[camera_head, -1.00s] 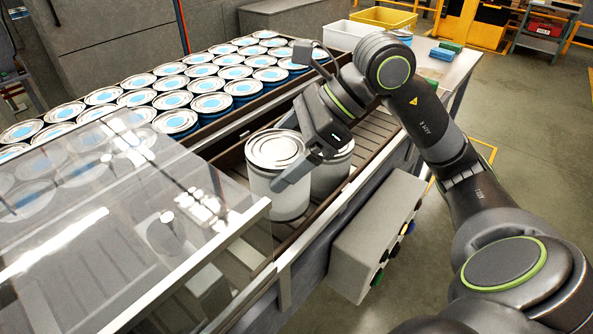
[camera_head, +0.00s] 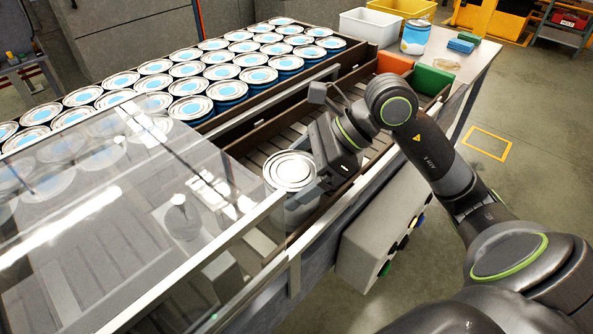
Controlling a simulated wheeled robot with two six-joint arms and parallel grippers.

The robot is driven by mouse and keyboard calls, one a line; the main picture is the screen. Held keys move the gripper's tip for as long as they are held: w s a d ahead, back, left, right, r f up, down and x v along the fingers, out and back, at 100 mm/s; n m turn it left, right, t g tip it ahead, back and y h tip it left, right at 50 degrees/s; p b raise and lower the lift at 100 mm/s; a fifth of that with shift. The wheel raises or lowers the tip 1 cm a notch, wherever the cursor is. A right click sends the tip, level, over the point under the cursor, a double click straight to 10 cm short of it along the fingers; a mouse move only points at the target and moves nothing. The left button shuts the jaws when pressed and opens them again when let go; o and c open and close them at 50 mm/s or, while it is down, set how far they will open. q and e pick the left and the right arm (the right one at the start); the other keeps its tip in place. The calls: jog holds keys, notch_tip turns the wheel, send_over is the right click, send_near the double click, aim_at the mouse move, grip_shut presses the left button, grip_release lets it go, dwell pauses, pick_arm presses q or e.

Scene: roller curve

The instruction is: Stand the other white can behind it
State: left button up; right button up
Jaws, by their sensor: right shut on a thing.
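A white can (camera_head: 290,171) with a pale metal lid stands upright on the roller lane, close to the edge of the clear cover. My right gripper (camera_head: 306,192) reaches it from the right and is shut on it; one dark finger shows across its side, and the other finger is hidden. I see no second white can clearly; the gripper and arm cover part of the lane beside the held can. My left gripper is not in view.
Rows of blue cans (camera_head: 228,90) fill the rack at left. The clear cover (camera_head: 110,235) spans the near left. Orange (camera_head: 395,63) and green (camera_head: 432,79) blocks stand at the lane's far end. A grey control box (camera_head: 378,235) hangs on the front side.

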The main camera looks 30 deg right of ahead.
jog(key=shift+f, duration=0.2)
jog(key=o, duration=0.9)
jog(key=shift+r, duration=0.1)
jog(key=shift+r, duration=0.15)
jog(key=shift+v, duration=0.75)
jog(key=b+v, duration=0.4)
jog(key=v, duration=0.6)
jog(key=shift+d, duration=0.25)
